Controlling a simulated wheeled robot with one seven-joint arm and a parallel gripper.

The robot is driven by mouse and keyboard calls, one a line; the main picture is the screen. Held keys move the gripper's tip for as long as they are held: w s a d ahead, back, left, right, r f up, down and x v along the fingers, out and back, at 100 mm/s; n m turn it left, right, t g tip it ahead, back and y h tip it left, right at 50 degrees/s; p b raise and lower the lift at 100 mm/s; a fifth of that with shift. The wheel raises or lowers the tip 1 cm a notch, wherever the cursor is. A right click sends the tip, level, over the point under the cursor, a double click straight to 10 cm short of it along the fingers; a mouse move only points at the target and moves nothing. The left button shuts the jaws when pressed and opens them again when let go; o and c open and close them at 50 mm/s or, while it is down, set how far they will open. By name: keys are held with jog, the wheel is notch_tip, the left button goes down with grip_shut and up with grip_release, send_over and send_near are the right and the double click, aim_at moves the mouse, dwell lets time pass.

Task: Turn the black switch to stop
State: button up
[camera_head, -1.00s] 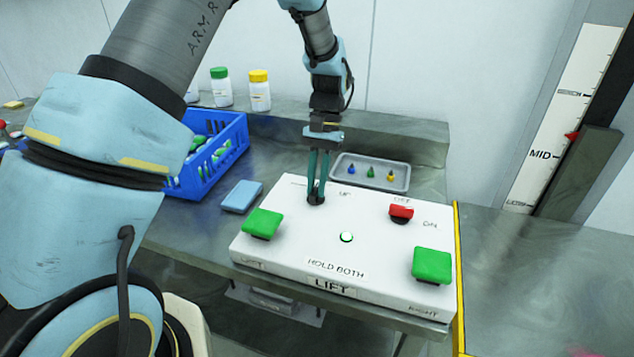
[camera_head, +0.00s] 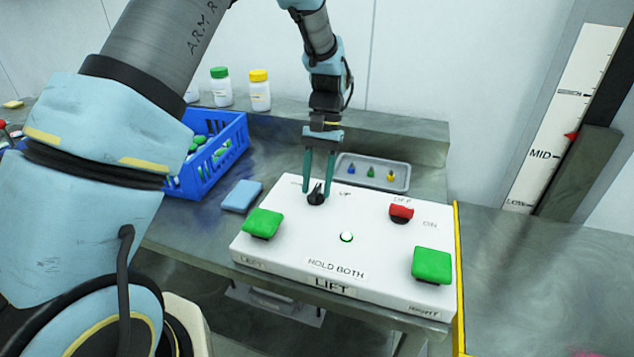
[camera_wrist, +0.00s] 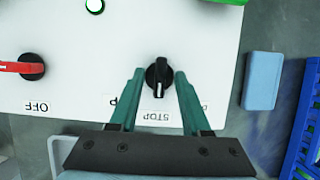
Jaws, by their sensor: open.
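The black switch (camera_head: 316,197) sits near the back left of the white LIFT box (camera_head: 290,215). In the wrist view the black switch (camera_wrist: 158,72) is a round knob with a raised grip and a white mark. The mark points at the STOP label (camera_wrist: 155,116). The labels on either side are partly hidden by the fingers. My gripper (camera_head: 319,192) is open around the switch, one finger on each side. In the wrist view my gripper (camera_wrist: 156,76) shows gaps between the fingertips and the grip.
A blue block (camera_head: 242,196) and a blue basket (camera_head: 222,160) lie left. A tray (camera_head: 400,178) with small coloured pieces lies behind.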

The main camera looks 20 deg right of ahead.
jog(key=b+v, duration=0.2)
jog(key=v, duration=0.8)
jog(key=shift+r+b, duration=0.35)
jog(key=shift+b, duration=0.05)
jog(key=shift+w, duration=0.2)
jog(key=w+a+f+n+t+h, duration=0.1)
jog(key=w+a+n+t+h, duration=0.2)
jog(key=a, duration=1.6)
jog(key=s+a+f+n+t, duration=0.1)
jog(key=s+a+n, duration=0.1)
jog(key=a, duration=0.5)
jog(key=s+a+f+n, duration=0.2)
jog(key=s+a, duration=0.3)
jog(key=a, duration=0.3)
jog(key=shift+s+t, duration=0.25)
jog(key=shift+t, duration=0.15)
jog(key=shift+d+f, duration=0.1)
jog(key=shift+f, duration=0.05)
